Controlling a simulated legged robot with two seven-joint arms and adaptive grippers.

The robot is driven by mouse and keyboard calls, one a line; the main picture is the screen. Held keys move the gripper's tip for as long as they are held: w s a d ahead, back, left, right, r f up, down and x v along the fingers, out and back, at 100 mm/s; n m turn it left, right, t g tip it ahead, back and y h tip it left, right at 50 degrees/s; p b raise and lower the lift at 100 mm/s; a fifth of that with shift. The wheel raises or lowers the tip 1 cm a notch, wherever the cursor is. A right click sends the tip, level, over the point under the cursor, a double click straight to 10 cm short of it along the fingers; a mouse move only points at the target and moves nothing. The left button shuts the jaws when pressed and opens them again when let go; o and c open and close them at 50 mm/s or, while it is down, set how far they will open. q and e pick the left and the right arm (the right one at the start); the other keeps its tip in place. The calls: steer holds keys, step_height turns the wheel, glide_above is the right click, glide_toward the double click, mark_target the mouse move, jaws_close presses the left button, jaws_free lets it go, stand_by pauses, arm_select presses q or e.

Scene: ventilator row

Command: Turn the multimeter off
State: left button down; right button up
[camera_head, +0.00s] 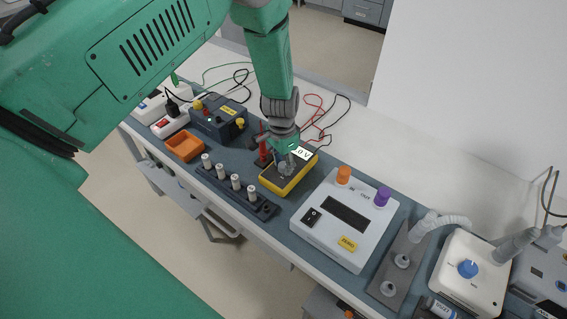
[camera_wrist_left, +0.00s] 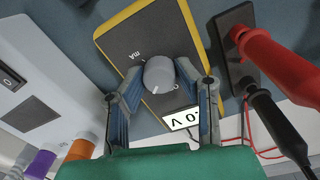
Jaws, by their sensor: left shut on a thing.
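The yellow-edged multimeter (camera_head: 287,178) lies on the dark bench mat, its dark face up. Its white display shows a reading ending in "0 V". It also shows in the left wrist view (camera_wrist_left: 140,45), with a round grey dial (camera_wrist_left: 158,75) and "mA" marking near it. My left gripper (camera_head: 287,160) reaches down from above onto the meter. In the left wrist view its two fingertips (camera_wrist_left: 160,76) stand on either side of the dial, shut on it. The dial's pointer setting is too small to read. My right gripper is not in view.
A red probe and a black probe (camera_wrist_left: 275,125) stand in a holder beside the meter. A grey box (camera_head: 345,235) with orange and purple knobs stands to its right. A rack of several white pegs (camera_head: 235,190) and an orange tray (camera_head: 185,146) are left.

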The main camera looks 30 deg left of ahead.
mark_target(282, 163)
arm_select(q)
steer(key=shift+w+d+r, duration=0.1)
steer(key=shift+w+r, duration=0.05)
steer(key=shift+w, duration=0.1)
steer(key=n, duration=0.5)
steer(key=shift+a+n+t+p, duration=0.2)
steer(key=shift+n+t+p, duration=0.15)
steer(key=shift+n, duration=2.05)
steer(key=shift+w, duration=0.1)
steer(key=c, duration=1.2)
jaws_free()
steer(key=shift+s, duration=0.2)
steer(key=r, duration=1.1)
steer(key=shift+a+r, duration=0.2)
steer(key=shift+r, duration=0.15)
